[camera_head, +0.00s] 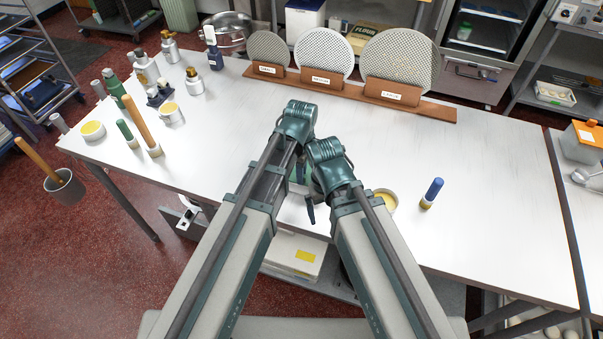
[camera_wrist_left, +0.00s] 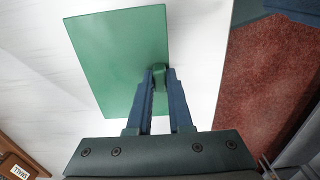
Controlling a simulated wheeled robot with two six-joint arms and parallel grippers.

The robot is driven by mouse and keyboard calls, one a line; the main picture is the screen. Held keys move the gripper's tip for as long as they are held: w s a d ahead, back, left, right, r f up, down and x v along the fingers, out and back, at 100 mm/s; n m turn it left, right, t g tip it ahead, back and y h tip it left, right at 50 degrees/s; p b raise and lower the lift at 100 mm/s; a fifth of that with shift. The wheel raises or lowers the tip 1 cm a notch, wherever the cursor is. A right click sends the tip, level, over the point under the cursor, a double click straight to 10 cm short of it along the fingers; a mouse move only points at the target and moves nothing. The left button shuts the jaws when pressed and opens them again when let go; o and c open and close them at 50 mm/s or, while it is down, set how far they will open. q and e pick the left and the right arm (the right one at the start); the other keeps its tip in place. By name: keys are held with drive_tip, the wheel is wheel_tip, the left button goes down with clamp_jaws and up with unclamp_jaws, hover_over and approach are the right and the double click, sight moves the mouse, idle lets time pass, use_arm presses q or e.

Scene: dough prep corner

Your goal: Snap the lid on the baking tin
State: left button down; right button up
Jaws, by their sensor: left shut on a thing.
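A flat green rectangular lid (camera_wrist_left: 112,55) with a small green knob shows in the left wrist view, over the white table. In the head view, a bit of green (camera_head: 298,172) shows between my two arms; most of the lid is hidden there. My right arm's wrist is beside the left one, over the front of the table. I cannot make out the baking tin in either view.
The white table (camera_head: 500,220) is bare at right. A rack (camera_head: 425,108) of round screens stands at the back. Bottles, rolling pins and yellow-topped tubs (camera_head: 93,131) crowd the left. Another tub (camera_head: 385,203) and a blue-handled tool (camera_head: 432,192) stand right of my arms.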

use_arm(q)
drive_tip(key=shift+f+b, duration=0.4)
drive_tip(key=shift+f, duration=0.05)
use_arm(e)
drive_tip(key=shift+f, duration=0.45)
use_arm(q)
drive_tip(key=c, duration=0.8)
unclamp_jaws()
drive_tip(key=shift+o, duration=0.2)
drive_tip(key=shift+r, duration=0.1)
use_arm(e)
drive_tip(key=shift+r, duration=0.15)
use_arm(q)
wheel_tip(320, 180, up, 14)
drive_tip(key=p, duration=1.4)
use_arm(e)
wheel_tip(320, 180, up, 14)
drive_tip(key=shift+f, duration=0.2)
